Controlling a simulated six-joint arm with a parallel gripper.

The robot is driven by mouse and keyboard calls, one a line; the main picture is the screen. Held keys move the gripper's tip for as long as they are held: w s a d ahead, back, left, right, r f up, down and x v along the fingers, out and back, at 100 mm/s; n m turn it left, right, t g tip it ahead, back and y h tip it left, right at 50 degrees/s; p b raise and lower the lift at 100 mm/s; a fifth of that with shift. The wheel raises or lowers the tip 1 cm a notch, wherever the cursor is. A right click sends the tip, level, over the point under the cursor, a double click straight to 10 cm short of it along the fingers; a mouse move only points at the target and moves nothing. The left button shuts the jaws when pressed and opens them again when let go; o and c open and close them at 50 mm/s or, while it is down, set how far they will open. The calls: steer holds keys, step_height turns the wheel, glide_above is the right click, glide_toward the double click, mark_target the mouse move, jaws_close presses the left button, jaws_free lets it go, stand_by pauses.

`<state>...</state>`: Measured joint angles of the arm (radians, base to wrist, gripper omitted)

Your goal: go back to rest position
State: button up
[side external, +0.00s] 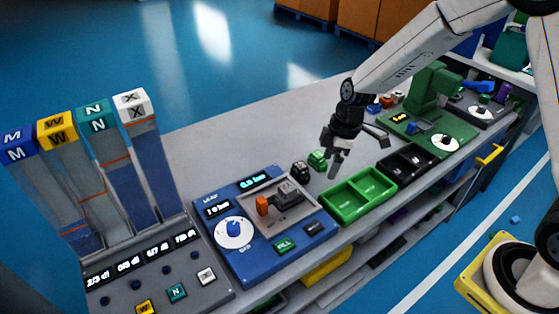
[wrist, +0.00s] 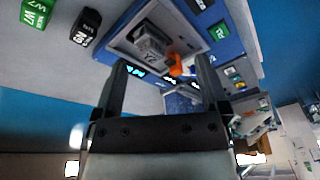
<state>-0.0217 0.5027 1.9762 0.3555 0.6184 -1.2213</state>
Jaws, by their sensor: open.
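My gripper (side external: 352,152) hangs above the bench, over the area behind the green tray. It is open, and nothing shows between its fingers. In the wrist view my gripper (wrist: 162,72) has its two dark fingers apart, with the blue test station behind them. The blue test station (side external: 245,262) holds a grey block (side external: 289,194) with an orange piece (side external: 262,205) at its left. The grey block (wrist: 150,42) and the orange piece (wrist: 178,65) also show in the wrist view.
A black block (side external: 300,171) and a green block (side external: 317,160) stand left of my gripper. The two-compartment green tray (side external: 345,212) and black tray (side external: 392,174) lie along the front. A green machine (side external: 432,95) stands at right, tall lettered columns (side external: 131,104) at left. The back-left bench is clear.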

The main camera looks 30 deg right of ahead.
steer(key=s+d+r+m+t+h, duration=0.1)
steer(key=s+d+m, duration=0.1)
steer(key=s+m, duration=0.3)
steer(key=s+d+r+m+h, duration=0.1)
steer(key=s+d+r+m, duration=0.1)
steer(key=s+m, duration=0.4)
steer(key=s, duration=0.3)
steer(key=shift+s+d+r+t, duration=0.15)
steer(key=shift+d+r+t, duration=0.1)
steer(key=shift+t, duration=0.15)
